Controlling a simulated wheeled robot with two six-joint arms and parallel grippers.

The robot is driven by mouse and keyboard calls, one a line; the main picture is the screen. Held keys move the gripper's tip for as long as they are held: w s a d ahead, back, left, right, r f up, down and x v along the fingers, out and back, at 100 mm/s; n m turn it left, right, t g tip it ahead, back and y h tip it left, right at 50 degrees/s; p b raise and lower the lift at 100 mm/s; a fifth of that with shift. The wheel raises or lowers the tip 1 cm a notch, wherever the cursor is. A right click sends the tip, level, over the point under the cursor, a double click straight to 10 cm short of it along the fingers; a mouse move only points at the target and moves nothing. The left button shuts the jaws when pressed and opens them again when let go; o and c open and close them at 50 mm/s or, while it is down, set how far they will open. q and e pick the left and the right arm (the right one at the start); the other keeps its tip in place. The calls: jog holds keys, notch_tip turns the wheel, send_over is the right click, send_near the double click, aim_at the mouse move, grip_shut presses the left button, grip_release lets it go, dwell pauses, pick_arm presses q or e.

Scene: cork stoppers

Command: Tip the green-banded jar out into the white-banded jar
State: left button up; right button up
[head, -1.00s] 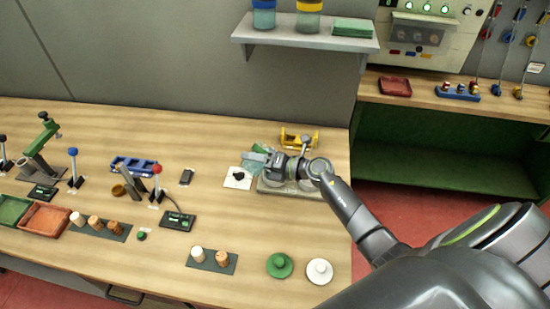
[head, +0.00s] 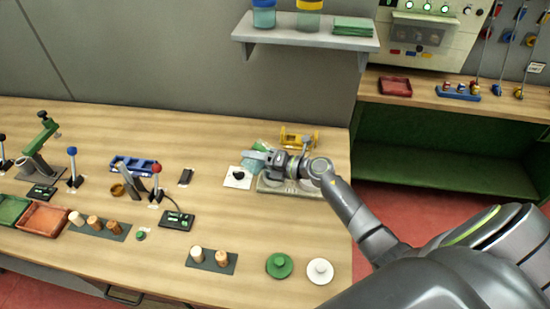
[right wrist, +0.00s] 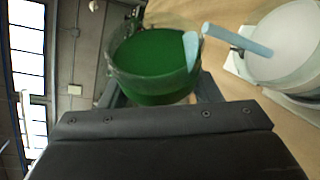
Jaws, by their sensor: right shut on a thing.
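My right gripper (head: 272,160) is shut on the green-banded jar (head: 252,158), a clear teal-looking jar held above the back right of the table. In the right wrist view the green-banded jar (right wrist: 150,68) fills the space ahead of the gripper, strongly green and tilted. The white-banded jar (right wrist: 290,45) appears at the right of that view, apart from the held jar; in the head view I cannot make it out clearly near my gripper. Pale blue bars (right wrist: 235,38) show between the jars. Whether anything is pouring cannot be told. My left gripper is not in view.
A grey plate (head: 268,188) lies under my right gripper, beside a white card (head: 238,178) with a black spot. A yellow fixture (head: 298,138) stands behind. A green lid (head: 279,265), a white lid (head: 320,271) and a cork stopper strip (head: 212,259) lie in front.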

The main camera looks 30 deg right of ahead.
jog(key=shift+f+b, duration=0.15)
jog(key=shift+b, duration=0.15)
jog(key=shift+f, duration=0.15)
jog(key=shift+f+m+b, duration=0.15)
jog(key=shift+m+b, duration=0.15)
jog(key=shift+b, duration=0.1)
jog(key=shift+f, duration=0.15)
jog(key=shift+f+y+b, duration=0.15)
jog(key=shift+y+b, duration=0.15)
jog(key=shift+b, duration=0.25)
jog(key=shift+f+m, duration=0.15)
jog(key=shift+m, duration=0.15)
jog(key=shift+r, duration=0.2)
jog(key=shift+w+d+r+m+t+p, duration=0.1)
jog(key=shift+d+r+m+t+p, duration=0.2)
jog(key=shift+r, duration=0.25)
jog(key=shift+w+d+r+m+t+p, duration=0.15)
jog(key=shift+d+r+m, duration=0.1)
jog(key=shift+r+m, duration=0.2)
dwell(0.9)
jog(key=shift+d+f+m+y+b, duration=0.2)
jog(key=shift+f+m+y+b, duration=0.15)
jog(key=shift+m+y+b, duration=0.35)
dwell(1.0)
